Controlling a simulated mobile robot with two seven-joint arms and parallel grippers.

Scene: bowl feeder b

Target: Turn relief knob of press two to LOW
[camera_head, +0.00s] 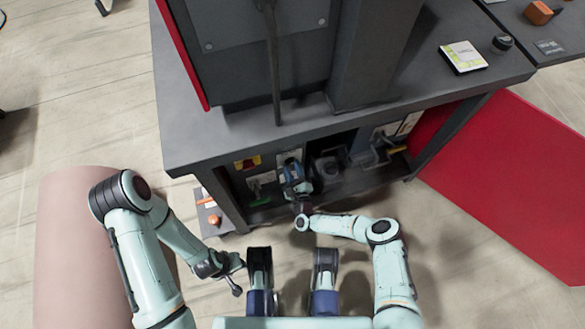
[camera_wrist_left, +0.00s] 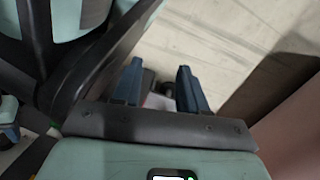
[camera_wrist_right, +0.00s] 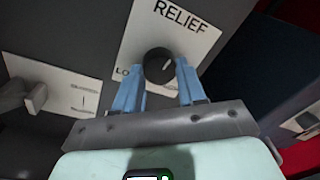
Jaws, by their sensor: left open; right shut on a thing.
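In the right wrist view, a round black relief knob (camera_wrist_right: 158,62) stands on a white plate (camera_wrist_right: 187,38) marked "RELIEF". Part of a word starting "LO" shows left of the knob. A short pale line shows on its face, but I cannot tell its exact setting. My right gripper (camera_wrist_right: 158,82) is shut on the knob, one blue finger on each side. In the head view my right gripper (camera_head: 294,178) reaches under the press table and hides the knob. My left gripper (camera_wrist_left: 160,75) is open and empty, low beside the table, over the floor.
The press table (camera_head: 300,128) overhangs the opening where my right gripper is. A red panel (camera_head: 505,180) stands open at the right.

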